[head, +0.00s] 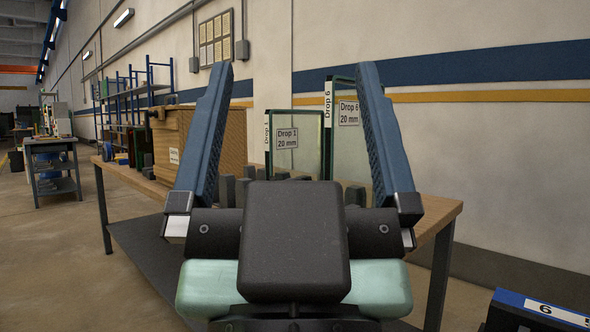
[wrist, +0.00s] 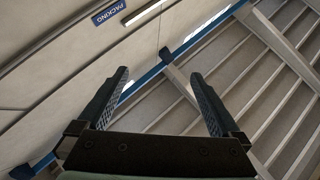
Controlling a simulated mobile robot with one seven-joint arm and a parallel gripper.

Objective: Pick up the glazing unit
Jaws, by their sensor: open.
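Two glazing units stand upright on the wooden table (head: 444,208) in the head view. One unit, labelled "Drop 1 20 mm" (head: 312,150), is at the left; a taller one, labelled "Drop 6 20 mm" (head: 350,150), is at the right and partly behind my right finger. Their lower parts are partly hidden by my gripper and dark blocks. My gripper (head: 294,76) is open and empty, raised in front of the table with its fingers pointing up. In the wrist view my gripper (wrist: 158,75) also shows open, with nothing between the fingers.
A wooden crate (head: 228,140) stands on the table left of the units. Dark upright blocks (head: 228,190) stand in front of them. A blue box marked 6 (head: 540,310) is at the lower right. The wrist view shows only wall, a packing sign (wrist: 108,13) and ceiling (wrist: 240,60).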

